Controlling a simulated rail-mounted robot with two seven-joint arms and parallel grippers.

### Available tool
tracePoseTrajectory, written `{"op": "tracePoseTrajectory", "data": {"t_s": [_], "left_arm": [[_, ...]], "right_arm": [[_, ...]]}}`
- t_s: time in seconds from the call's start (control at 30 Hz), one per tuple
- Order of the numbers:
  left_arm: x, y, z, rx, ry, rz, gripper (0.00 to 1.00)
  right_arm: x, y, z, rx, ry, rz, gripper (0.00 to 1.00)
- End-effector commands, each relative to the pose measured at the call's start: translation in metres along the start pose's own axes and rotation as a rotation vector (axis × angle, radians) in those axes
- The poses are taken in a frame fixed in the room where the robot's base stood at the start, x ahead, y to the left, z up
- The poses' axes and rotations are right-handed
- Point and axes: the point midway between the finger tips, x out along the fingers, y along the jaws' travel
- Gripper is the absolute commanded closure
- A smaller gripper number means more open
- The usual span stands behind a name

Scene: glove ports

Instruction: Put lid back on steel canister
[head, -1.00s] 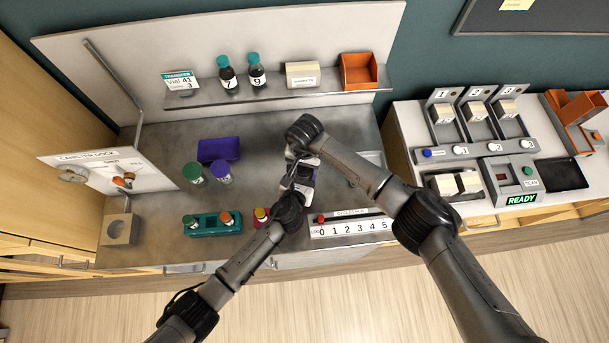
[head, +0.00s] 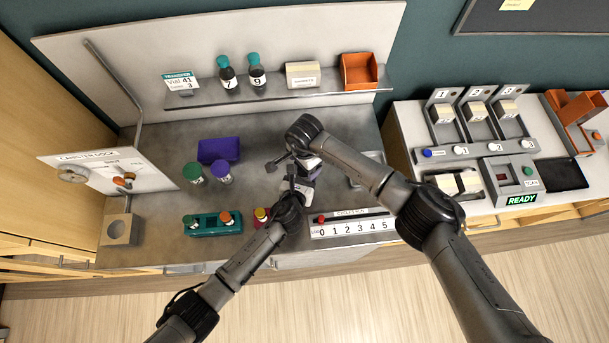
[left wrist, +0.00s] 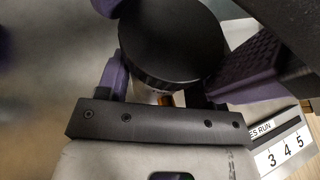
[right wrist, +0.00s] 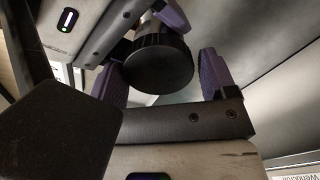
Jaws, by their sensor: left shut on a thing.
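A black round lid (left wrist: 172,45) shows in the left wrist view, and also in the right wrist view (right wrist: 158,65). It sits at the top of something held low between my left gripper's purple fingers; the body under it is mostly hidden, so I cannot make out the steel canister clearly. My left gripper (head: 298,182) is shut on this piece above the bench. My right gripper (head: 283,168) is open, its purple fingers apart on either side of the lid, with gaps visible in the right wrist view. I cannot tell whether the lid is fully seated.
A purple block (head: 219,150), two capped vials (head: 194,173) and a teal rack (head: 213,226) stand left on the bench (head: 150,238). A numbered strip (head: 352,227) lies at front right. A shelf (head: 205,97) with bottles is behind.

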Motion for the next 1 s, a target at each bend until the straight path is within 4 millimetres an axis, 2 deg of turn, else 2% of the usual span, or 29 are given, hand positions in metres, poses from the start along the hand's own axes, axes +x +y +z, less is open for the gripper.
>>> {"op": "tracePoseTrajectory", "data": {"t_s": [0.03,0.13,0.4,0.73,1.0], "left_arm": [[0.000,-0.001,0.000,0.000,0.000,-0.001,1.00],[0.000,0.000,0.000,-0.001,0.000,0.000,1.00],[0.000,0.001,0.000,-0.001,0.000,0.002,1.00],[0.000,0.001,0.000,-0.001,0.000,0.002,1.00],[0.000,0.001,0.000,0.000,0.000,0.002,1.00]], "right_arm": [[0.000,0.000,0.000,0.000,0.000,0.000,0.17],[0.000,0.000,0.000,-0.001,0.000,0.001,0.07],[-0.001,0.001,0.000,-0.001,0.000,0.004,0.07],[-0.036,0.000,-0.001,-0.002,0.001,0.000,0.07],[-0.045,0.001,0.000,-0.001,0.000,0.003,0.07]]}}
